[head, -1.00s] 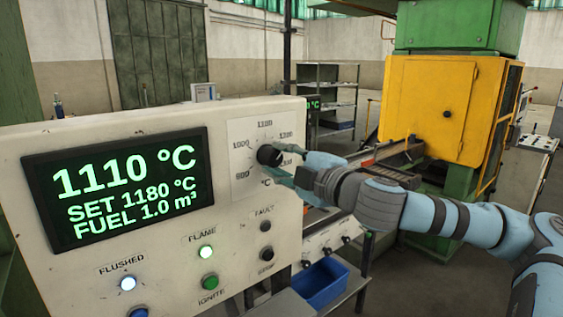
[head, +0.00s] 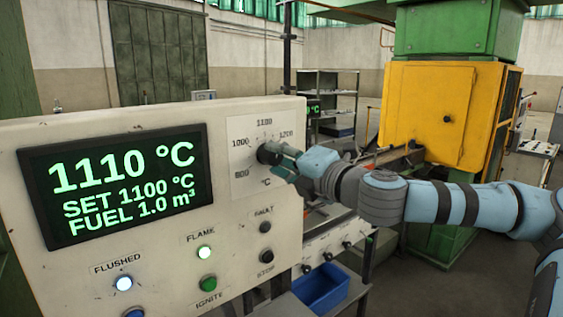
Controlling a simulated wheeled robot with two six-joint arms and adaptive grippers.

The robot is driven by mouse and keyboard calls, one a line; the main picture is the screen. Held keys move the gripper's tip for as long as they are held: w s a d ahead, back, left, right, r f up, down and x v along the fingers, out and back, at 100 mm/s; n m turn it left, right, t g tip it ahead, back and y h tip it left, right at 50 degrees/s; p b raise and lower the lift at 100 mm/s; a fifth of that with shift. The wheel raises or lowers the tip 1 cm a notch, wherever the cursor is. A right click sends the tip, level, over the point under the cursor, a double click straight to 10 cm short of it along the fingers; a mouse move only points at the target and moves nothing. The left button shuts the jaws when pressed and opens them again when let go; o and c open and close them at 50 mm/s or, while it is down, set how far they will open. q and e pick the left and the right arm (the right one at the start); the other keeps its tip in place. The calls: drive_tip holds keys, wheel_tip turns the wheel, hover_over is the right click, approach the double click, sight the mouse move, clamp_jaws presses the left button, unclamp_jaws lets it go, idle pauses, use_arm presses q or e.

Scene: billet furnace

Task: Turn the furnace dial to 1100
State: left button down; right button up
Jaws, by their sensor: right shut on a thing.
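The furnace dial (head: 266,153) is a black knob on a white scale plate (head: 243,181) at the right of the control panel. The scale around it shows 1000, 1100 and 1200 marks. My right gripper (head: 279,156) is shut on the dial from the right and hides part of it, so the pointer is not clear. The display (head: 118,182) reads 1110 °C, SET 1100 °C and FUEL 1.0 m³. My left gripper is not in view.
Below the display are a lit FLUSHED lamp (head: 124,284), a lit FLAME lamp (head: 204,253), a green IGNITE button (head: 208,283) and a black STOP button (head: 265,256). A blue bin (head: 321,287) stands lower right, and a yellow machine (head: 428,115) behind.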

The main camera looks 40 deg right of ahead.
idle(0.3)
drive_tip(key=o, duration=1.1)
drive_tip(key=shift+o, duration=0.3)
drive_tip(key=shift+r, duration=0.1)
